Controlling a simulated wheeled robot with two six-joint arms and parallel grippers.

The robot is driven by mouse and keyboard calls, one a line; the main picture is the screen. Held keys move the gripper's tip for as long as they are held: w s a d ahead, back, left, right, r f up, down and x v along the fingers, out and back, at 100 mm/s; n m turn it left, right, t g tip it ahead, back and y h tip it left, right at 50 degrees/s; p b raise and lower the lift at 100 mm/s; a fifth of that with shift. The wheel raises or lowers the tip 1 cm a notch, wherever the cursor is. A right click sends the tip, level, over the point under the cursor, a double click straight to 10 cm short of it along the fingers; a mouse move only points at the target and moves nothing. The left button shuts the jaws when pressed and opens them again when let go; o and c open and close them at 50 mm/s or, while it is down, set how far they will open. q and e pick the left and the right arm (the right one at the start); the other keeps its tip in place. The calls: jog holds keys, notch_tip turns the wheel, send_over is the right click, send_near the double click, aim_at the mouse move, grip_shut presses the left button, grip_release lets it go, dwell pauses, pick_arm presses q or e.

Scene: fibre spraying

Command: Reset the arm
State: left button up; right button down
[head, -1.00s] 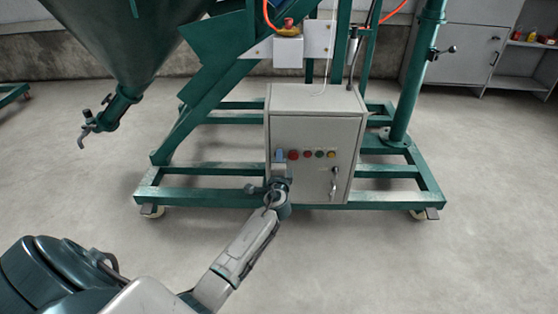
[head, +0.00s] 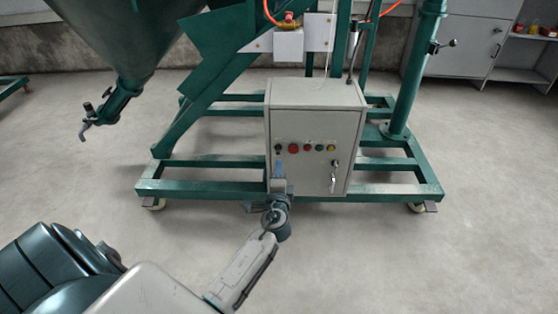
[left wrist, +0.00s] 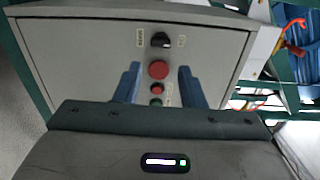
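My left gripper (head: 278,170) is in front of the lower left of the grey control box (head: 314,100), just below its row of controls. In the left wrist view the two blue fingers of this gripper (left wrist: 160,70) stand apart and open, with nothing held between them. The box face shows beyond them, with a black knob (left wrist: 161,40), a large red button (left wrist: 158,69) and a small red button (left wrist: 157,89). In the head view the black knob (head: 278,148) and the red button (head: 293,148) are uncovered. My right gripper is not in view.
The box sits on a green wheeled frame (head: 200,187). A green hopper (head: 125,40) with a valve (head: 100,110) hangs at the left. A green post (head: 410,80) and a grey cabinet (head: 460,50) stand at the right. The floor in front is clear.

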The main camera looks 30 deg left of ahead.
pick_arm(q)
jog(key=shift+v, duration=1)
